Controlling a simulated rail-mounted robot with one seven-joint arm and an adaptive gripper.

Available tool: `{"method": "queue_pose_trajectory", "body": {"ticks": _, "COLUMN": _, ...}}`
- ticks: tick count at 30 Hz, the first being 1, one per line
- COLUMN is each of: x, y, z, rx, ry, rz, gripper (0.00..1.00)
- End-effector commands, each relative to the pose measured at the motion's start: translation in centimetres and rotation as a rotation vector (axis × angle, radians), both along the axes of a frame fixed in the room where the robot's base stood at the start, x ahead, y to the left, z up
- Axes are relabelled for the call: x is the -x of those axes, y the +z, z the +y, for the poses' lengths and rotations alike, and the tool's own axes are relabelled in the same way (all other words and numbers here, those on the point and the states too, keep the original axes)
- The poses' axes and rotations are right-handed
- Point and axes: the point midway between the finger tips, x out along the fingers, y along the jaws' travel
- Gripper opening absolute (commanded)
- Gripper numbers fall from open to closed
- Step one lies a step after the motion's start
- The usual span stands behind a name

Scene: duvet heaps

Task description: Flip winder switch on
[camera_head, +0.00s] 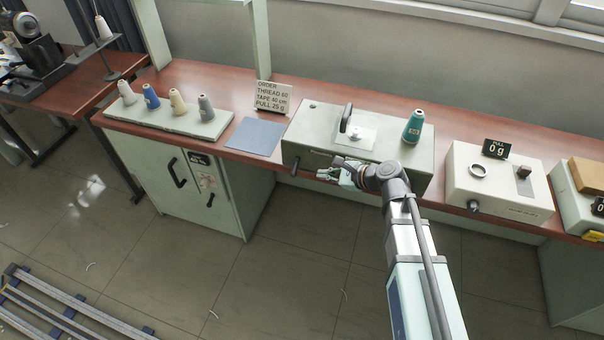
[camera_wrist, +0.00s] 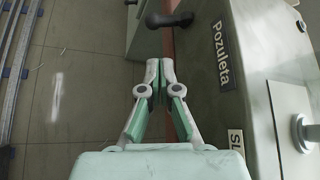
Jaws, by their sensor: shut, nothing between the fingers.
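The winder looks to be the pale grey-green box (camera_head: 305,130) on the bench, with a green thread cone (camera_head: 414,127) and an upright black-rimmed part (camera_head: 345,118) on top. A dark lever (camera_head: 294,169) sticks out from its front face near the lower left corner. The same lever (camera_wrist: 170,19) shows in the wrist view, beyond the fingertips. My gripper (camera_head: 325,174) is in front of the box, right of the lever and apart from it. In the wrist view my gripper (camera_wrist: 160,64) has its fingertips together, empty. I cannot tell the lever's on or off side.
Thread cones stand on a tray (camera_head: 203,127) further left. A pull gauge box (camera_head: 496,184) stands to the right. The floor in front of the bench is open.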

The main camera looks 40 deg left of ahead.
Motion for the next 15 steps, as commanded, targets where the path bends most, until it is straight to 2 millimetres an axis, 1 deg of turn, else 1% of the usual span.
{"method": "queue_pose_trajectory", "body": {"ticks": 4, "x": 0.0, "y": -0.2, "z": 0.3, "rx": 0.000, "ry": 0.001, "rz": 0.000, "gripper": 0.00}}
{"method": "queue_pose_trajectory", "body": {"ticks": 7, "x": -0.1, "y": -0.5, "z": 0.9, "rx": 0.001, "ry": 0.002, "rz": 0.000, "gripper": 0.00}}
{"method": "queue_pose_trajectory", "body": {"ticks": 11, "x": 0.0, "y": -1.4, "z": 2.5, "rx": 0.003, "ry": 0.004, "rz": 0.000, "gripper": 0.00}}
{"method": "queue_pose_trajectory", "body": {"ticks": 15, "x": 0.0, "y": -2.6, "z": 4.6, "rx": 0.003, "ry": 0.004, "rz": -0.001, "gripper": 0.00}}
